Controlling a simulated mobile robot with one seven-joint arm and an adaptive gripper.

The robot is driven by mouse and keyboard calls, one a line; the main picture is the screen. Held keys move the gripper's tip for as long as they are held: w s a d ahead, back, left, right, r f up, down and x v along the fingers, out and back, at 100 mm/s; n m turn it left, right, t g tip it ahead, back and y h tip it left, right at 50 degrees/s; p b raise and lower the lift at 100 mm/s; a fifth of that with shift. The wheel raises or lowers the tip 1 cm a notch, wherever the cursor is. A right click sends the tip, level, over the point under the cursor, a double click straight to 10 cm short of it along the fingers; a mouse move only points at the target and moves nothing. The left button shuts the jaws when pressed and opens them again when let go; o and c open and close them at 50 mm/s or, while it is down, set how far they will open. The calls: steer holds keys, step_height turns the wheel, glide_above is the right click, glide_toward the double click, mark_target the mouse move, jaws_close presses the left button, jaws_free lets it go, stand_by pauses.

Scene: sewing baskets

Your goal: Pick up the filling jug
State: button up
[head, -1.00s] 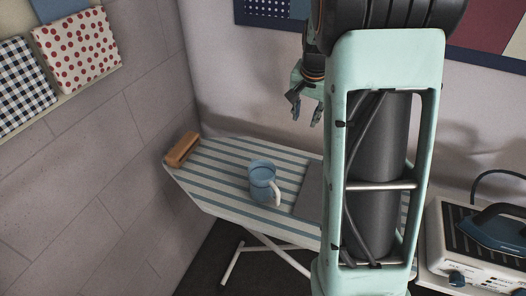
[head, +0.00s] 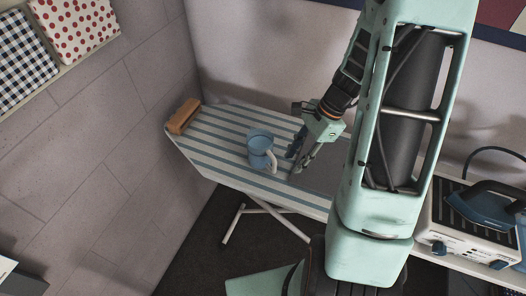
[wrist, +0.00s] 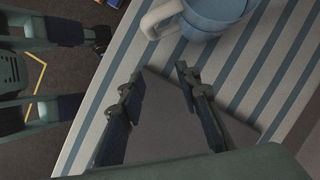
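The filling jug (head: 260,146) is a blue cup-like jug with a pale handle. It stands upright on the striped ironing board (head: 222,170), its handle toward the right and front. In the wrist view the jug (wrist: 213,14) is at the top edge, partly cut off, with its handle to the left. My gripper (head: 297,163) is just right of the jug, pointing down over the board. In the wrist view my gripper (wrist: 160,82) is open with nothing between its fingers, and the jug lies beyond the fingertips.
A brown wooden block (head: 184,116) lies at the board's far left end. A grey flat patch (head: 322,178) lies on the board under my gripper. A blue iron (head: 490,202) rests on a white station at the right. A brick wall borders the left.

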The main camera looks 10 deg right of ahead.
mark_target(276, 165)
steer(key=a, duration=0.2)
steer(key=a+p, duration=0.1)
steer(key=a, duration=0.2)
steer(key=shift+s+a+f, duration=0.25)
steer(key=shift+a, duration=0.15)
steer(key=shift+f, duration=0.35)
jaws_close()
